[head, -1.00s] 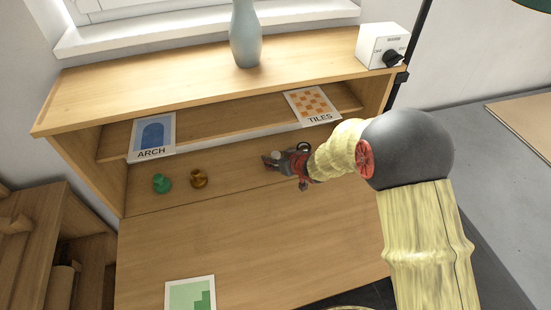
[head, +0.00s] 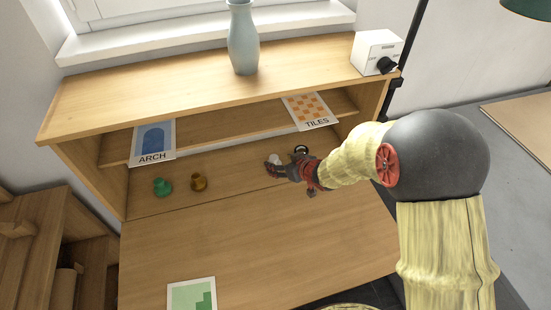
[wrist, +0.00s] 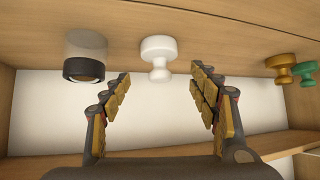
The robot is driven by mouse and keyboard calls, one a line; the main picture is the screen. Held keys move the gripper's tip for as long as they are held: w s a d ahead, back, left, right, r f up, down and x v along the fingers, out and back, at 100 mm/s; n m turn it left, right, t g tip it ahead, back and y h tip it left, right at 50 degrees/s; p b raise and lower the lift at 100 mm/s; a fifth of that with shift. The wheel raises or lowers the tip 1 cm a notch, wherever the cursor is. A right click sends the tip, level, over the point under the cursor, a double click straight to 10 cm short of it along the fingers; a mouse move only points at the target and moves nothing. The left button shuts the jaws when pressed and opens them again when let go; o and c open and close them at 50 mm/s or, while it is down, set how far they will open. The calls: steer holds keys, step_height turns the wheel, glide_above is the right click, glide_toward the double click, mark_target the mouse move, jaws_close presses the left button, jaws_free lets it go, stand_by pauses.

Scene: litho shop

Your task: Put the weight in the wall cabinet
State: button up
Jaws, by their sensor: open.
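A white knob-shaped weight (wrist: 159,58) stands between and just beyond my fingertips in the wrist view, apart from both fingers. In the head view it (head: 277,158) is partly hidden by my gripper (head: 271,166). My gripper is open and empty, its fingers (wrist: 160,84) spread either side of the weight. A brass weight (head: 198,182) and a green weight (head: 162,187) of similar shape stand to the left in the head view; brass (wrist: 283,68) and green (wrist: 306,72) show at the right in the wrist view. They stand inside an open-fronted wooden cabinet (head: 85,165).
A clear cylinder with a black ring (wrist: 85,58) stands beside the white weight; its ring (head: 301,150) shows behind my gripper. ARCH (head: 153,142) and TILES (head: 306,112) cards hang at the shelf. A vase (head: 243,40) and switch box (head: 377,52) stand on top. The front board (head: 240,245) is mostly clear.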

steer(key=s+d+r+m+h+p, duration=0.1)
steer(key=s+d+r+h, duration=0.15)
steer(key=d+r, duration=0.35)
steer(key=s+d+r+m+h, duration=0.2)
steer(key=s+d+r, duration=0.25)
steer(key=r, duration=0.35)
steer(key=s+d+r+m+h+p, duration=0.1)
steer(key=s+d+r+h, duration=0.15)
steer(key=d+r, duration=0.4)
steer(key=s+r+m+g, duration=0.1)
steer(key=s+r, duration=0.2)
steer(key=s, duration=0.9)
steer(key=s+r+m+g+y, duration=0.1)
steer(key=s+r+g, duration=0.1)
steer(key=s, duration=1)
steer(key=shift+a+r, duration=0.45)
steer(key=shift+r, duration=0.1)
